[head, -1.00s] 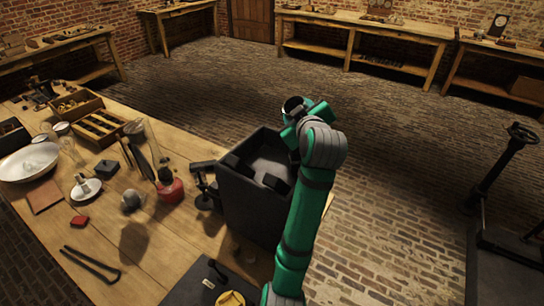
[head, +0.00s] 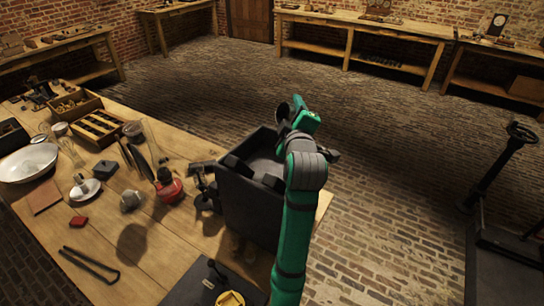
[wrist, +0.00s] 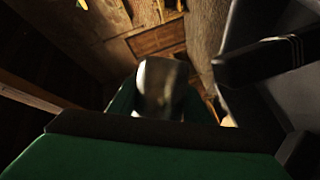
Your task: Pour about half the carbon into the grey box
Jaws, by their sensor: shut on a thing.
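The grey box (head: 250,205) is dark, open-topped and stands at the table's right edge. Black blocks show along its inner sides, and its pale grey inside is partly visible. My gripper (head: 288,114) is above the box's far right side, shut on a small vessel (head: 283,112). The vessel is largely hidden by my arm in the head view and looks tilted. In the wrist view it shows as a blurred, pale grey shape (wrist: 162,88), with the box's wall (wrist: 245,95) to its right. I cannot make out any carbon or the vessel's fill level.
The wooden table (head: 150,240) holds a red-based bottle (head: 168,186), a small metal stand (head: 205,190), black tongs (head: 90,264), a white bowl (head: 28,163) and a compartment tray (head: 98,127). Open brick floor lies right of the box.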

